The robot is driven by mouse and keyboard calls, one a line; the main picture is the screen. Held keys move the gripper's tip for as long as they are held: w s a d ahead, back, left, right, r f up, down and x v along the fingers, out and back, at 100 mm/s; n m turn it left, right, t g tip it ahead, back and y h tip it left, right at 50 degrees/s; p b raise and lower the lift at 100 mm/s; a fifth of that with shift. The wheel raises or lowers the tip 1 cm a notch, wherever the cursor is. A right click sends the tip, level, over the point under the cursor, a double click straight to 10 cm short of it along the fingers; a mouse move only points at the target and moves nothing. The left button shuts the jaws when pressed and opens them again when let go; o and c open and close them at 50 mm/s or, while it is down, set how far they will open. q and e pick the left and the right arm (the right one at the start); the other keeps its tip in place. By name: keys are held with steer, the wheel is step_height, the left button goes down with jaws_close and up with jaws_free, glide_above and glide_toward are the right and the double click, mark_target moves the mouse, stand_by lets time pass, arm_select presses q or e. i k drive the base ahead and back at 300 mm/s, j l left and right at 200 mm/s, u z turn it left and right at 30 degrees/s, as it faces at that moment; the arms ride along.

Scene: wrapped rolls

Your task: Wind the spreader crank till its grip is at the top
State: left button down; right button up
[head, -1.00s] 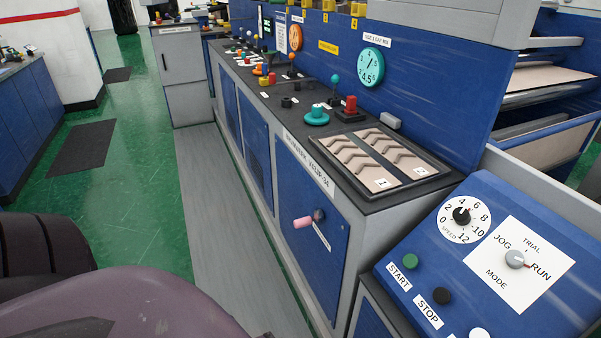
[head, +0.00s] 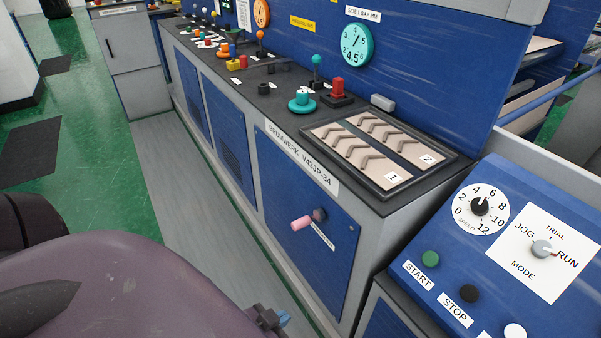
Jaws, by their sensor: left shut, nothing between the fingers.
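A crank with a pink grip (head: 301,223) sits on the blue front panel of the machine. Its dark hub (head: 319,214) is to the right of the grip, so the grip points left and slightly down. A small white label beside the hub is too small to read. My left gripper (head: 280,319) shows at the bottom edge, below the crank and apart from it. It is shut and empty, partly cut off by the frame. My right gripper is out of view.
A control panel (head: 515,190) with a speed dial, mode knob and buttons stands at the right, near the crank. The machine's top (head: 285,110) carries knobs, levers and a tray (head: 450,165) of folded pieces. A grey floor strip (head: 185,185) runs clear along the machine.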

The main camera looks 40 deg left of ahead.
mark_target(318, 214)
steer(key=j+z, duration=0.2)
steer(key=j, duration=0.35)
steer(key=j+z, duration=0.2)
steer(key=j, duration=0.35)
steer(key=j+z, duration=0.25)
steer(key=j, duration=0.3)
steer(key=k+j+z, duration=0.2)
steer(key=j, duration=0.35)
steer(key=j+z, duration=0.2)
steer(key=j, duration=0.35)
steer(key=k+j+z, duration=0.2)
steer(key=j, duration=0.3)
steer(key=k+j+z, duration=0.25)
steer(key=j, duration=0.2)
steer(key=k+j+z, duration=0.2)
steer(key=j, duration=0.3)
steer(key=k+j+z, duration=0.25)
steer(key=k+j, duration=0.45)
steer(key=j, duration=0.1)
